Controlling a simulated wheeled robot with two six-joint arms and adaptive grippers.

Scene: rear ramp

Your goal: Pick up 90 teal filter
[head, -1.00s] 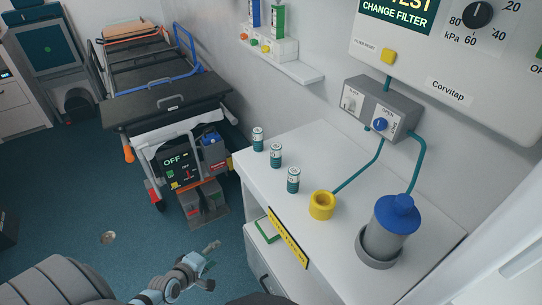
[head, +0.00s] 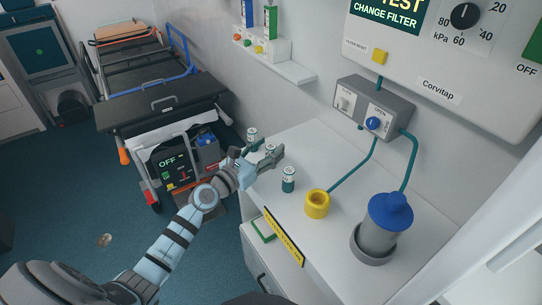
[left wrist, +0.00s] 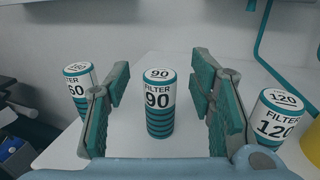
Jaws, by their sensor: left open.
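The 90 filter (left wrist: 159,105), a white and teal striped canister, stands upright on the white counter in the left wrist view. In the head view the 90 filter (head: 270,149) is partly hidden by my fingers. My left gripper (head: 266,153) is open at it. In the left wrist view the fingers of my left gripper (left wrist: 159,78) stand on either side of the filter, with gaps on both sides. My right gripper is not in view.
A yellow ring socket (head: 317,205) and a blue-capped canister (head: 388,215) stand to the right. A shelf (head: 285,68) is on the wall.

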